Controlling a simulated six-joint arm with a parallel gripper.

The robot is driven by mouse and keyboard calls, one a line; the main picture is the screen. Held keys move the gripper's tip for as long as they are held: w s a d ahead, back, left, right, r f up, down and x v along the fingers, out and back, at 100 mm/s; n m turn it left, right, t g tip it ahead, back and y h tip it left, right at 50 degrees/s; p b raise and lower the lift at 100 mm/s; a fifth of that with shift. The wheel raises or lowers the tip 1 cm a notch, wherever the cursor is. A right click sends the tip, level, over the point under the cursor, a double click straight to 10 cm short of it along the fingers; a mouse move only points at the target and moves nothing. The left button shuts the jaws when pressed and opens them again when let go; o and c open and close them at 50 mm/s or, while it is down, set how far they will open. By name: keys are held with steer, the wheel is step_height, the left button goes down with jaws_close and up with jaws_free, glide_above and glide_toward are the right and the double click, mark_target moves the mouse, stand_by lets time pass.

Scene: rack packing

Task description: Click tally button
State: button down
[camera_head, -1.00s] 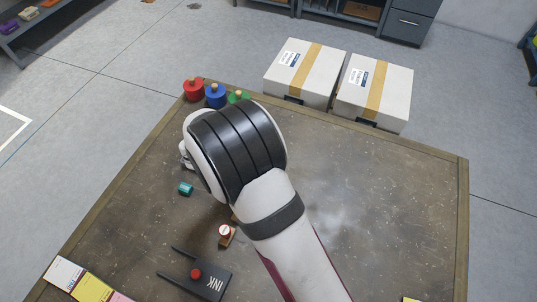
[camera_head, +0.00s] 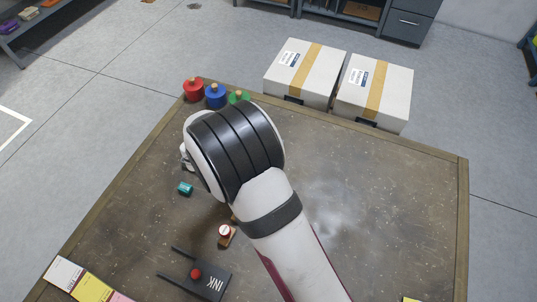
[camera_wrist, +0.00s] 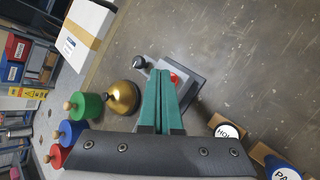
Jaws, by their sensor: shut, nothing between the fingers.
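The tally button is a red button (camera_wrist: 175,78) on a dark grey box (camera_wrist: 194,88) in the wrist view, partly hidden behind my fingers. My gripper (camera_wrist: 161,74) is shut and empty, its two green fingers side by side. The fingertips overlap the box beside the red button in the picture; whether they touch it I cannot tell. In the head view my arm hides the box and my fingers.
A gold bell (camera_wrist: 123,97) and a black-topped knob (camera_wrist: 139,62) are close to the fingers. Red (camera_head: 193,90), blue (camera_head: 215,95) and green (camera_head: 238,97) weights line the far-left table edge.

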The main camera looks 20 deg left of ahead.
steer(key=shift+f, duration=0.65)
stand_by(0.6)
steer(key=shift+r, duration=0.95)
steer(key=shift+r, duration=2.5)
stand_by(0.5)
step_height(320, 180, up, 4)
steer(key=shift+f, duration=0.15)
